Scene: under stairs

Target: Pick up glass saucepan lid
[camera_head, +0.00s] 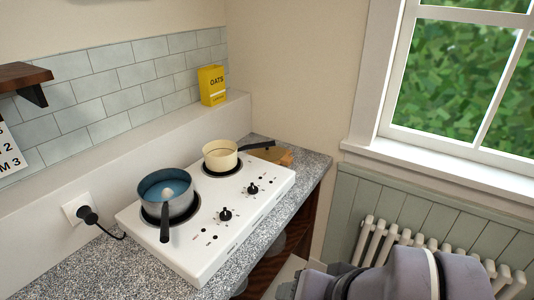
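A blue saucepan (178,208) sits on the front-left hotplate, its dark handle pointing toward the viewer. A round, bluish, see-through-looking disc with a pale knob (168,193) shows at its mouth. It looks like the glass saucepan lid (155,187) lying on the pan, but I cannot make out its rim clearly. My arm crosses the bottom right, well apart from the pan. My gripper's fingers do not show.
A cream saucepan (221,163) stands on the rear hotplate of the white cooktop (196,262), its dark handle pointing right. A wooden board (284,157) lies behind. A yellow oats box (212,86) stands on the ledge. A plug and socket (82,211) are left; a radiator (400,245) is right.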

